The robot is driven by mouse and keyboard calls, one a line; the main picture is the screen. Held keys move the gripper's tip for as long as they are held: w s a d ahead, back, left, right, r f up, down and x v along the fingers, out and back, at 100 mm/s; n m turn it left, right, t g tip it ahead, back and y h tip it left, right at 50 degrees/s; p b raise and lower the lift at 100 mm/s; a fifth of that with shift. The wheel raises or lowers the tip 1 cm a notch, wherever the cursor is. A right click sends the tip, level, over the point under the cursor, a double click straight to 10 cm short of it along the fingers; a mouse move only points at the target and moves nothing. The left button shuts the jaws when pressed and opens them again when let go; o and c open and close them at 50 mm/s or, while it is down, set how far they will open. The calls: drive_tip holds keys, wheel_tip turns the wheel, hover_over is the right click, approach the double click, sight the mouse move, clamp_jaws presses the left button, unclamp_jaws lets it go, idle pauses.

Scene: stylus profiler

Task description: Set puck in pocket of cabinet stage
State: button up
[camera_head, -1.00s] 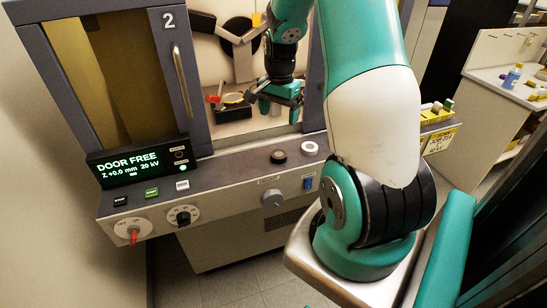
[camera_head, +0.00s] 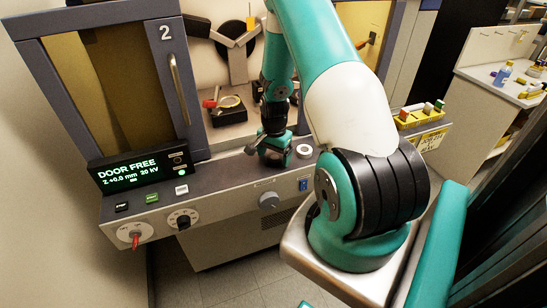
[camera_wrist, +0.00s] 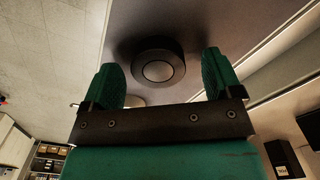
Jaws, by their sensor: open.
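My gripper is open and empty. The stage (camera_head: 230,112), a black block topped with a yellow ring, stands inside the cabinet. A red part sits at its left. The pocket itself is too small to make out.
A lit display (camera_head: 138,172) reads DOOR FREE. A yellow tray of coloured pieces (camera_head: 420,117) stands at the right.

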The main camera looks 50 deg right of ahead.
drive_tip(key=shift+f, duration=0.1)
drive_tip(key=shift+c, duration=0.3)
drive_tip(key=c, duration=1)
drive_tip(key=shift+c, duration=0.2)
